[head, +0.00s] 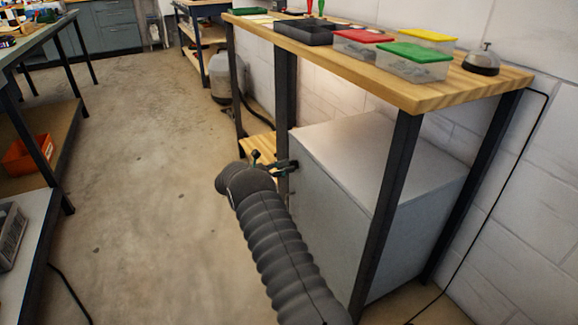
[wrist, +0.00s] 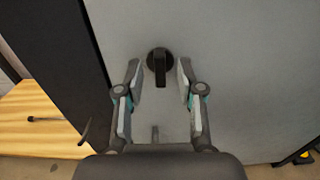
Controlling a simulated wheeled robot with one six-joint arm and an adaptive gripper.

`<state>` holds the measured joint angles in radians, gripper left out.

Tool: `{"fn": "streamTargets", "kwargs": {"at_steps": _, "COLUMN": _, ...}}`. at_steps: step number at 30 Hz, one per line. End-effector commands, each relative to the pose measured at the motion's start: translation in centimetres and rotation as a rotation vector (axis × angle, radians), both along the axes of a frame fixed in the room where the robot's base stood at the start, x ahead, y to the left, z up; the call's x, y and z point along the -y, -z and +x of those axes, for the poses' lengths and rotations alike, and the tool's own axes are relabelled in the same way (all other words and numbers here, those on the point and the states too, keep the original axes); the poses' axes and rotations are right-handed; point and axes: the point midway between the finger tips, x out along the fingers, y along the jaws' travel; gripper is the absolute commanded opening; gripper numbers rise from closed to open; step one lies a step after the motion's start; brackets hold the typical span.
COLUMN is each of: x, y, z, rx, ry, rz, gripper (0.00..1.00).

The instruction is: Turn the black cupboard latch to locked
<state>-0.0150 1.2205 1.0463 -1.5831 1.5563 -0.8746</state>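The black cupboard latch (wrist: 160,66) is on the grey cupboard door (wrist: 235,80) in the wrist view. It has a round base with a short bar pointing down in the picture. My gripper (wrist: 157,68) is open, with one finger on each side of the latch bar and a gap to each. In the head view my gripper (head: 266,160) is at the cupboard's left edge, by the dark bench leg, and is mostly hidden behind my arm. The cupboard (head: 375,155) stands under the wooden bench.
The wooden bench top (head: 440,95) carries lidded boxes, a dark tray (head: 305,32) and a bell (head: 481,62). A dark leg (wrist: 62,50) stands left of the door in the wrist view. A wooden shelf (wrist: 35,118) lies beyond it. The floor (head: 140,180) left of my arm is clear.

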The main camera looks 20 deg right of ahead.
Motion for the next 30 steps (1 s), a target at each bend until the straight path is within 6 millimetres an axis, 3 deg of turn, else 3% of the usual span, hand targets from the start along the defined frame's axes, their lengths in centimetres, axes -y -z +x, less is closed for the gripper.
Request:
{"fn": "streamTargets", "kwargs": {"at_steps": 6, "x": 1.3, "y": 0.0, "z": 0.0, "rx": 0.000, "ry": 0.000, "rz": 0.000, "gripper": 0.38}}
{"fn": "streamTargets", "kwargs": {"at_steps": 14, "x": 1.4, "y": 0.0, "z": 0.1, "rx": 0.000, "ry": -0.001, "rz": 0.000, "gripper": 0.38}}
{"fn": "streamTargets", "kwargs": {"at_steps": 19, "x": 1.4, "y": 0.0, "z": 0.0, "rx": 0.000, "ry": 0.000, "rz": 0.000, "gripper": 0.00}}
{"fn": "streamTargets", "kwargs": {"at_steps": 30, "x": 1.5, "y": 0.1, "z": 0.0, "rx": 0.021, "ry": 0.000, "rz": 0.001, "gripper": 0.00}}
